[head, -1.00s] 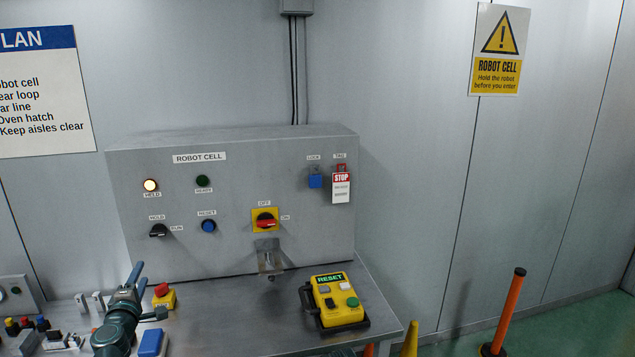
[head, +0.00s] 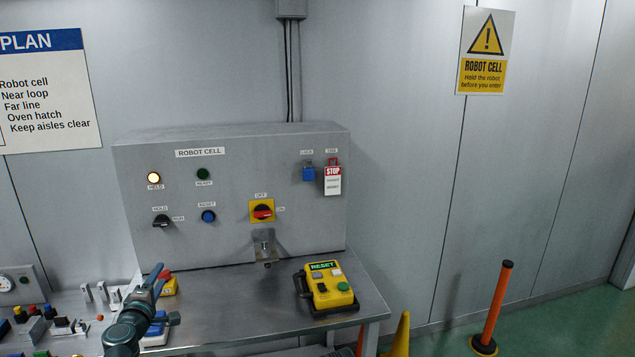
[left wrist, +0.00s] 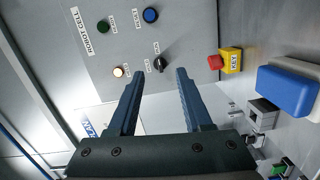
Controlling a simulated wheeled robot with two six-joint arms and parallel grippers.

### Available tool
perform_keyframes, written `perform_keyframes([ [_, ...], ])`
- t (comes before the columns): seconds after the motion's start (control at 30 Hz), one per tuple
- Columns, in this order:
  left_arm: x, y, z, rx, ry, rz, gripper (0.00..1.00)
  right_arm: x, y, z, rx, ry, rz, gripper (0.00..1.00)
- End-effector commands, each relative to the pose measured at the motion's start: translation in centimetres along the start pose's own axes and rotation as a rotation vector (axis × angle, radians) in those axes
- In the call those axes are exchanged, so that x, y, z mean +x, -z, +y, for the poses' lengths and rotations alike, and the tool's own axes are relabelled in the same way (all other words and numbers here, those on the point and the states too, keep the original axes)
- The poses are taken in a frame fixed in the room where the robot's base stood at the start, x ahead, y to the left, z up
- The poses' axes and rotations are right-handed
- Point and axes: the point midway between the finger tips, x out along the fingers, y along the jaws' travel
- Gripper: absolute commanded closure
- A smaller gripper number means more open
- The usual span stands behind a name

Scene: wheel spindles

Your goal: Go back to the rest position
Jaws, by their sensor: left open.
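My left gripper (head: 154,277) shows at the lower left of the head view, above the near left part of the bench. In the left wrist view its two blue fingers (left wrist: 160,88) are apart with nothing between them. They point toward the grey robot cell panel (head: 230,225), whose hold/run knob (left wrist: 160,64) lies beyond the fingertips. The panel also has a lit held lamp (head: 154,177), a dark ready lamp (head: 203,174), a blue reset button (head: 208,216) and a red and yellow switch (head: 262,211). My right gripper is not in view.
A yellow reset pendant (head: 331,288) lies on the metal bench (head: 235,305). A red and yellow button box (left wrist: 230,60) and a blue-topped block (left wrist: 288,90) stand near my left gripper. An orange post (head: 493,308) stands on the floor at right.

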Motion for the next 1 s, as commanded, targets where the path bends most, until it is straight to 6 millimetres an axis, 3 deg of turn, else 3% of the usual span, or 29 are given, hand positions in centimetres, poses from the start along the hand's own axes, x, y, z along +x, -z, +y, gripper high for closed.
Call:
perform_keyframes([
  [0.17, 0.1, -4.5, -0.4, 0.075, 0.023, -0.11, 0.5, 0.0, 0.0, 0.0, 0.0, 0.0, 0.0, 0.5],
  [0.37, -0.4, -11.8, -1.6, 0.206, 0.07, -0.294, 0.5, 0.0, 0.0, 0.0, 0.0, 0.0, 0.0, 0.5],
  [0.53, -2.9, -21.2, -4.2, 0.396, 0.148, -0.553, 0.5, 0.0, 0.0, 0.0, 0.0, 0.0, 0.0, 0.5],
  [0.67, -7.2, -29.0, -7.8, 0.599, 0.248, -0.811, 0.5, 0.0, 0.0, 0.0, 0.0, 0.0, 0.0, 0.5],
  [0.8, -14.0, -35.0, -12.5, 0.86, 0.4, -1.096, 0.5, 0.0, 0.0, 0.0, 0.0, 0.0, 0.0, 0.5],
  [0.9, -19.5, -36.9, -15.7, 1.071, 0.546, -1.281, 0.5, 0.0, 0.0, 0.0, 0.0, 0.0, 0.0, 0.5],
  [1.0, -23.9, -36.7, -17.6, 1.257, 0.691, -1.402, 0.5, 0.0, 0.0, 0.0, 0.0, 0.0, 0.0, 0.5],
])
